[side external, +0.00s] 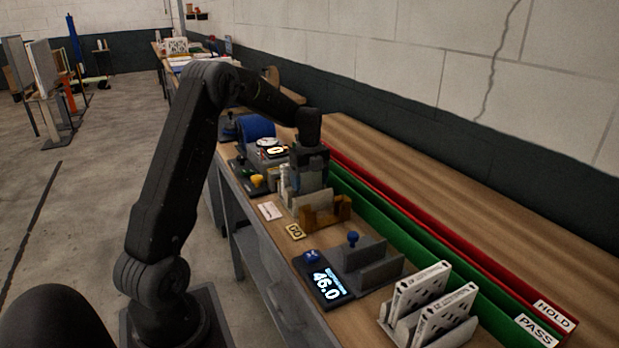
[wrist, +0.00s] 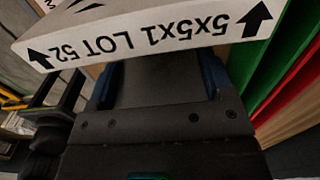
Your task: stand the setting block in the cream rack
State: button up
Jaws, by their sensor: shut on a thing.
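My gripper (side external: 309,178) hangs low over the far part of the bench in the side view. In the wrist view, its blue-padded fingers (wrist: 160,82) are shut on a dark grey piece between them, which appears to be the setting block (wrist: 160,88). A white box printed "5x5x1 LOT 52" (wrist: 150,38) lies across the fingertips and hides the far end. In the side view, the held piece is hard to make out. A pale rack (side external: 392,322) in the foreground looks like the cream rack and holds two white boxes (side external: 432,305).
A grey rack (side external: 372,272) and an amber rack (side external: 340,210) stand along the bench. A display reading 46.0 (side external: 326,286) lies in front. Long green (side external: 440,240) and red (side external: 470,245) channels, marked PASS and HOLD, run along the right. Bare wood lies beyond them.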

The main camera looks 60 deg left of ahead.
jog(key=shift+f, duration=0.1)
jog(key=o, duration=1.3)
jog(key=shift+f, duration=0.1)
